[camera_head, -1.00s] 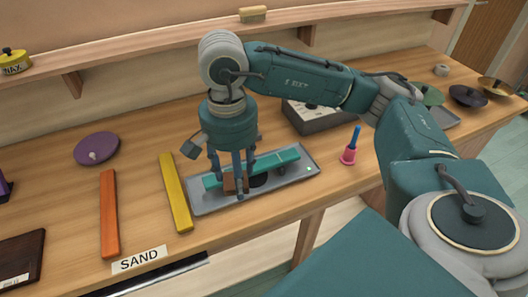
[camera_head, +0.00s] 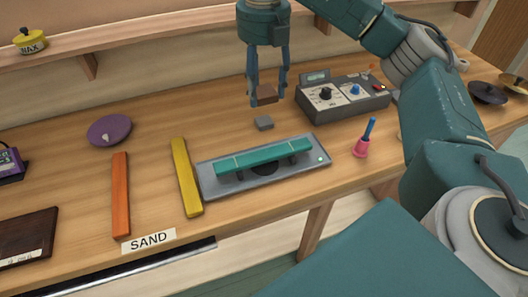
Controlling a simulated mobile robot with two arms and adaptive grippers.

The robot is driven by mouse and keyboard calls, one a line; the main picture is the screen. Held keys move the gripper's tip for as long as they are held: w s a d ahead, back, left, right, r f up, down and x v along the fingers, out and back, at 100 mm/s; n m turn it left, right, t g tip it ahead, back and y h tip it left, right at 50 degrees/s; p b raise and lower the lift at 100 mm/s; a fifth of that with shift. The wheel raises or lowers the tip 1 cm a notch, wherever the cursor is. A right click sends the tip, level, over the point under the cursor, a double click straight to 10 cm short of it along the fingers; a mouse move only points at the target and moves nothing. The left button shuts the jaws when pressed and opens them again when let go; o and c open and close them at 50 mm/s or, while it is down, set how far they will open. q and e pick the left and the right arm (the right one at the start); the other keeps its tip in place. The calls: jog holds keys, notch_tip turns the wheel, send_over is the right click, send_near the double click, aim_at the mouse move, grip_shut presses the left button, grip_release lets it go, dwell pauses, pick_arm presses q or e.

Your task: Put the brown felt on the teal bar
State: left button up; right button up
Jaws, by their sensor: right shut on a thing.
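The brown felt (camera_head: 265,93) is a small brown block held between the fingertips of my right gripper (camera_head: 267,98). The gripper points down and is shut on it, apparently above the table behind the tray. The teal bar (camera_head: 262,158) lies level on supports in a grey tray (camera_head: 208,186), with its top bare. The felt is apart from the bar, up and behind it in the picture. My left gripper is out of view.
A small grey block (camera_head: 264,123) lies behind the tray. A grey box with knobs (camera_head: 340,102) stands at the right, and a pink item with a blue handle (camera_head: 361,148) stands nearer. Yellow (camera_head: 185,178) and orange (camera_head: 120,196) bars lie left of the tray.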

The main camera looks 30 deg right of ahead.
jog(key=b, duration=0.2)
send_near(264, 155)
jog(key=shift+f+p, duration=0.65)
jog(key=shift+p, duration=0.35)
notch_tip(264, 155, down, 5)
jog(key=shift+w+p, duration=0.1)
jog(key=shift+p, duration=0.4)
jog(key=shift+f, duration=0.1)
jog(key=o, duration=0.8)
